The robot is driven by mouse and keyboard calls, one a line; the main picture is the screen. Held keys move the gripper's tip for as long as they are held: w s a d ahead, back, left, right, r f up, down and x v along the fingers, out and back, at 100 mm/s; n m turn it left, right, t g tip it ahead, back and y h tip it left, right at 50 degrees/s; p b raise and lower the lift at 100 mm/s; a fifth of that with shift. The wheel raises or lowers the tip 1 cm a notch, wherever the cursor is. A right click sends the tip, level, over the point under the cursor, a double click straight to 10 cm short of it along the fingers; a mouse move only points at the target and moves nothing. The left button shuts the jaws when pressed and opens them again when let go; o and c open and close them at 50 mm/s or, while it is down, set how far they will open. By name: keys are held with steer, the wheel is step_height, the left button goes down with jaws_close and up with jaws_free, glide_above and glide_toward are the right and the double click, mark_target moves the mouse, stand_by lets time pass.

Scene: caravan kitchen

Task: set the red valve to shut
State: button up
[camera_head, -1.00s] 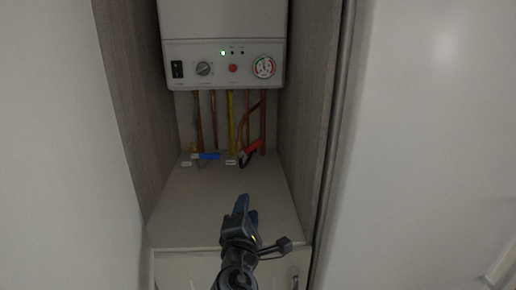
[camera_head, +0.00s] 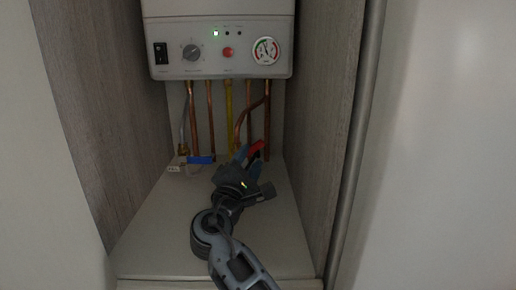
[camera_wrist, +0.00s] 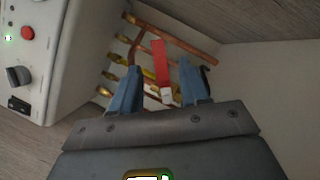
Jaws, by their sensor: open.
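The red valve handle (camera_head: 255,149) shows in the head view below the boiler, partly hidden behind my gripper. It slants up to the right among the copper pipes. In the wrist view the red valve handle (camera_wrist: 161,62) lies between the two blue fingers, with a pale piece at its near end. My gripper (camera_head: 247,157) is open, with a finger on each side of the handle; in the wrist view the gripper (camera_wrist: 157,80) shows gaps between fingers and handle.
A white boiler (camera_head: 175,62) with knob, red button and gauge hangs above. A blue valve handle (camera_head: 201,159) sits to the left of my gripper. Copper pipes (camera_head: 210,120) and a yellow pipe (camera_head: 229,110) run down behind.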

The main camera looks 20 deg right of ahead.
mark_target(255, 148)
steer(key=shift+p+x, duration=0.35)
steer(key=shift+x, duration=2.85)
steer(key=shift+c, duration=0.4)
jaws_close()
